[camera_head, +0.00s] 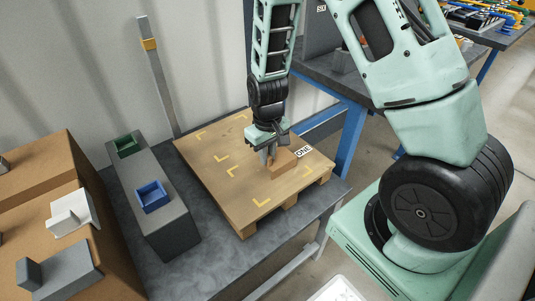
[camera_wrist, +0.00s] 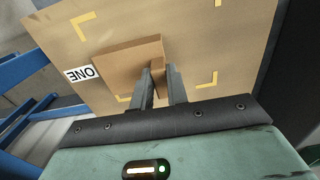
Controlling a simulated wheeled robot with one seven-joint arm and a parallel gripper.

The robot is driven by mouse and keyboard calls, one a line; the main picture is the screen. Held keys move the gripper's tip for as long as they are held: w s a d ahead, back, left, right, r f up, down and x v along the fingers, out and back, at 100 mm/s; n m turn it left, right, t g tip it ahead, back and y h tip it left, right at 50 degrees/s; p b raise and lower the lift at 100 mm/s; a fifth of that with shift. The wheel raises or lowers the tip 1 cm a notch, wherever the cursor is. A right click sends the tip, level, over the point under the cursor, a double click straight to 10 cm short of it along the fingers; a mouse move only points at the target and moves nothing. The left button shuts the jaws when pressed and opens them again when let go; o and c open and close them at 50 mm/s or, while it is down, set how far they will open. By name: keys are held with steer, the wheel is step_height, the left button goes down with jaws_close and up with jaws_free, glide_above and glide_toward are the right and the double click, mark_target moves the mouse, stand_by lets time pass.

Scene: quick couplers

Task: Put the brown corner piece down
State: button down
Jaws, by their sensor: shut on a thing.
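The brown corner piece (camera_head: 283,163) is at the right part of a wooden pallet board (camera_head: 218,153) marked with yellow corner marks, close to the "ONE" label. My gripper (camera_head: 268,158) points down and is shut on the piece's upright wall. In the wrist view the brown corner piece (camera_wrist: 130,65) shows a broad flat face and a wall whose end is between the fingertips of my gripper (camera_wrist: 161,72). The piece is at or very near the board's surface; I cannot tell whether it touches. The fingers hide part of it.
A grey block with a green socket (camera_head: 127,145) and a blue socket (camera_head: 152,195) stands left of the board. Brown boxes with a white part (camera_head: 72,215) and a grey part (camera_head: 60,273) are at far left. A grey post (camera_head: 158,75) rises behind. The board's left and front are clear.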

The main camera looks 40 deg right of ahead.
steer(key=shift+f, duration=0.15)
steer(key=c, duration=1.4)
jaws_free()
step_height(320, 180, up, 12)
steer(key=p, duration=0.2)
steer(key=s+a+r+n, duration=0.2)
steer(key=s+a+r, duration=0.1)
steer(key=a, duration=0.3)
steer(key=s+a+r+n, duration=0.1)
steer(key=s+a+r, duration=0.15)
steer(key=a, duration=0.35)
steer(key=s+a+r+n, duration=0.1)
steer(key=s+a, duration=0.1)
steer(key=s, duration=0.3)
steer(key=s+a+r+n, duration=0.1)
steer(key=s+a, duration=0.1)
steer(key=s, duration=0.3)
steer(key=s+a+r+n, duration=0.2)
steer(key=s+a, duration=0.1)
steer(key=s, duration=0.2)
steer(key=shift+y, duration=0.3)
